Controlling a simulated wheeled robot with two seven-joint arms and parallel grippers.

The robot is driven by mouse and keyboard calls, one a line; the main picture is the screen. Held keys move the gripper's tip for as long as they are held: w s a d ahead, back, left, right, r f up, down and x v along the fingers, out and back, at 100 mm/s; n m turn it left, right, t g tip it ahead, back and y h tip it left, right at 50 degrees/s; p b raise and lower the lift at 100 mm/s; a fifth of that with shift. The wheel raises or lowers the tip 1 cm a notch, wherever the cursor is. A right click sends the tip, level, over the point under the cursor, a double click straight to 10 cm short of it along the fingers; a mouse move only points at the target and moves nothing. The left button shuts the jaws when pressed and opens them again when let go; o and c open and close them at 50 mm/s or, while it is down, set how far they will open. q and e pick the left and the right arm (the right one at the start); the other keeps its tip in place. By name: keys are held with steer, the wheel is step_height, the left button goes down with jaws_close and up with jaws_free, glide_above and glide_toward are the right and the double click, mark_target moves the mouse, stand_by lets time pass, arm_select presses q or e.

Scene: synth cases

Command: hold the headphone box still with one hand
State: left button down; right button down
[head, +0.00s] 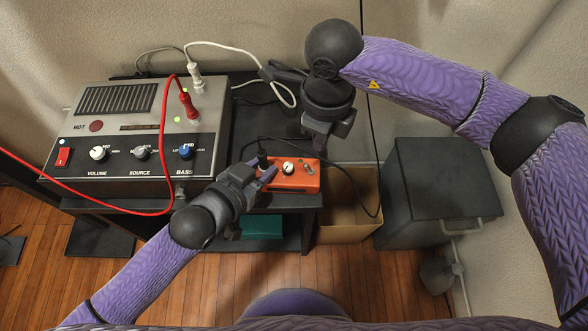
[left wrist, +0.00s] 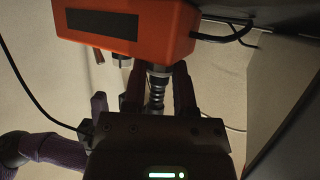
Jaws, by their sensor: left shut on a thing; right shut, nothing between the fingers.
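The headphone box is a small orange box (head: 298,181) with knobs on top. It sits on the dark stand, and also shows at the top of the left wrist view (left wrist: 190,30). A plug (left wrist: 157,78) with a ribbed sleeve stands in it; its dark top shows in the head view (head: 262,158). My left gripper (head: 262,172) is at the box's left end, its fingers (left wrist: 158,90) shut on either side of this plug, close against the box. My right gripper (head: 318,145) is shut and empty, just above and behind the box; its fingertips are hard to make out.
A grey amplifier (head: 130,140) with knobs and red and white plugs stands left of the box. A red cable (head: 120,211) crosses its front. An open cardboard box (head: 350,190) and a dark grey cabinet (head: 440,190) stand to the right. A black cable loops right of the orange box.

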stand_by(0.3)
arm_select(q)
steer(key=shift+c, duration=1.6)
jaws_free()
steer(key=v, duration=1.2)
